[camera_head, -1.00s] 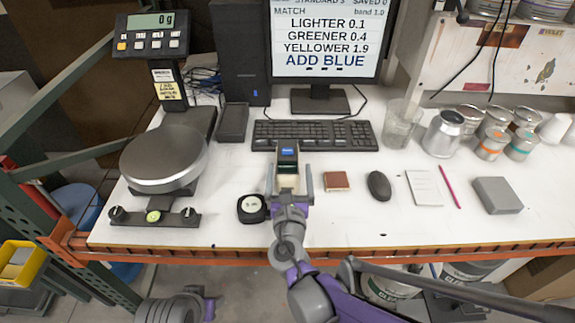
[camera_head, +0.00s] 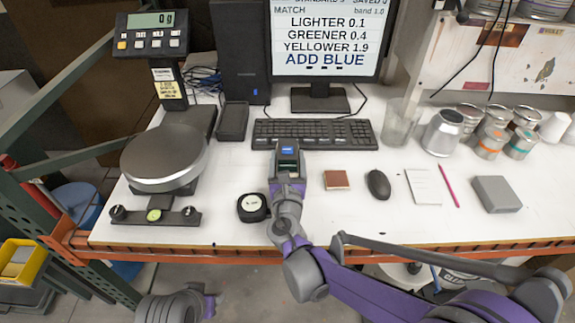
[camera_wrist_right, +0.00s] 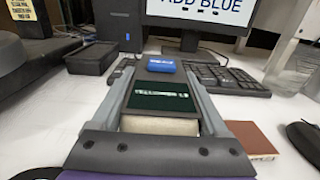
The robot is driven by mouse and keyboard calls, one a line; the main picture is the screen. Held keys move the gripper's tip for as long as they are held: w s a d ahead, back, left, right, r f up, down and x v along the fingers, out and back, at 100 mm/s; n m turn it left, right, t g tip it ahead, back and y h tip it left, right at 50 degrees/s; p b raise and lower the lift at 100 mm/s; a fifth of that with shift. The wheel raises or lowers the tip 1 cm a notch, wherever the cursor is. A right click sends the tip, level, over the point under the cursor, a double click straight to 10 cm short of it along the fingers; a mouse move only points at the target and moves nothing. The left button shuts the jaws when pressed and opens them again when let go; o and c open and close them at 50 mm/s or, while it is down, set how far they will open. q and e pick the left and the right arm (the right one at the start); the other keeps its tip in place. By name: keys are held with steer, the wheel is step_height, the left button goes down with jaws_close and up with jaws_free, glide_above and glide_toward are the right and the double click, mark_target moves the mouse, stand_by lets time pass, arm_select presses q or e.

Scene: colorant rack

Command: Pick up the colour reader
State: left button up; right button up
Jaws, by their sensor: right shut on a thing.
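The colour reader (camera_head: 288,152) is a small dark device with a blue top end and a pale lower end. It stands at the front middle of the white table, before the keyboard. My right gripper (camera_head: 287,172) is shut on it. In the right wrist view the colour reader (camera_wrist_right: 161,95) lies between the two grey fingers of my right gripper (camera_wrist_right: 160,100), its dark green screen facing the camera. I cannot tell whether it touches the table. My left gripper (camera_head: 208,306) shows only in part at the bottom edge, away from the table, and its jaws are unclear.
A keyboard (camera_head: 314,134) lies just behind. A round black-and-white gauge (camera_head: 253,208) is left of my right gripper; a brown square (camera_head: 336,180) and a mouse (camera_head: 378,185) are to the right. A scale (camera_head: 165,157) stands at left, a glass beaker (camera_head: 400,124) and cans at right.

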jaws_close()
steer(key=shift+r, duration=0.1)
